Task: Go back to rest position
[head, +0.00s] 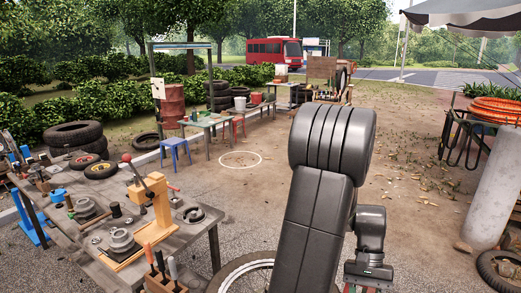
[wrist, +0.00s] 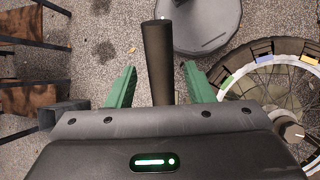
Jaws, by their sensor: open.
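My gripper (wrist: 159,68) shows in the wrist view with its two green fingers spread wide apart. A dark upright cylinder shows between the fingers, and I cannot tell what it belongs to or whether it is at finger depth. No contact with either finger is visible. In the head view my gripper (head: 369,287) is at the bottom edge, right of centre, partly cut off. My black arm rises in the middle of the picture and bends down towards it.
A wooden workbench (head: 80,222) with tools and a lever press (head: 150,195) stands at left. A spoked wheel (wrist: 285,85) lies beside my gripper. At right stand a grey cylinder (head: 494,195) and a tyre (head: 500,268). Open ground with a white circle (head: 240,159) lies ahead.

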